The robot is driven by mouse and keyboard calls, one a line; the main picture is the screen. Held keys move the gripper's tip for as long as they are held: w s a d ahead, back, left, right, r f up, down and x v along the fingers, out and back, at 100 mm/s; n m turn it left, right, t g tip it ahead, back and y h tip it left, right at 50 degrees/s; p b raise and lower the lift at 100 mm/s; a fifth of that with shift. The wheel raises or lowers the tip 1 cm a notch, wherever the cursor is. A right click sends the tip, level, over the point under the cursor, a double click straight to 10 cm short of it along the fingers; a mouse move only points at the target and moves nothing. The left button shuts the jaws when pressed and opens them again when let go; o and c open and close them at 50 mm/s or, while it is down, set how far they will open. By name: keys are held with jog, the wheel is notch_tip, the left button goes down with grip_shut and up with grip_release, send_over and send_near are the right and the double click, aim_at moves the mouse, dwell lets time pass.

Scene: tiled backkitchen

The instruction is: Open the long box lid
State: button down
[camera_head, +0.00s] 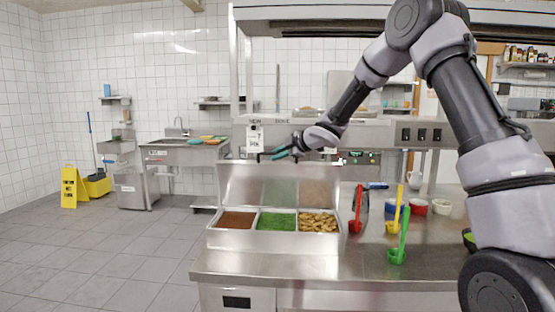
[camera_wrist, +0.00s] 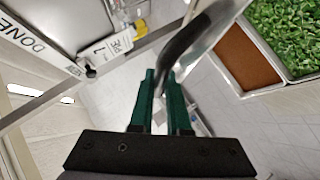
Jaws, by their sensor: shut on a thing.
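The long metal box (camera_head: 232,240) stands on the steel counter. Its lid (camera_head: 240,183) is raised, standing nearly upright along the back edge. The open compartments hold brown powder, chopped green herbs and yellow-brown pieces; the brown and green ones show in the wrist view (camera_wrist: 245,55). My gripper (camera_head: 273,154) is at the lid's top edge, its teal fingers pointing left. In the wrist view, my gripper (camera_wrist: 161,76) is shut on the lid's black curved handle (camera_wrist: 187,38). The exact contact is partly hidden by the fingers.
Red (camera_head: 355,222), yellow (camera_head: 394,222) and green (camera_head: 398,252) scoops stand right of the box, with small bowls (camera_head: 441,206) behind. A tag (camera_head: 254,138) hangs behind the lid from the shelf frame. A yellow floor sign (camera_head: 70,187) stands far left.

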jog(key=shift+w+r, duration=0.2)
jog(key=shift+w, duration=0.3)
jog(key=c, duration=0.9)
grip_release()
jog(key=v, duration=1.1)
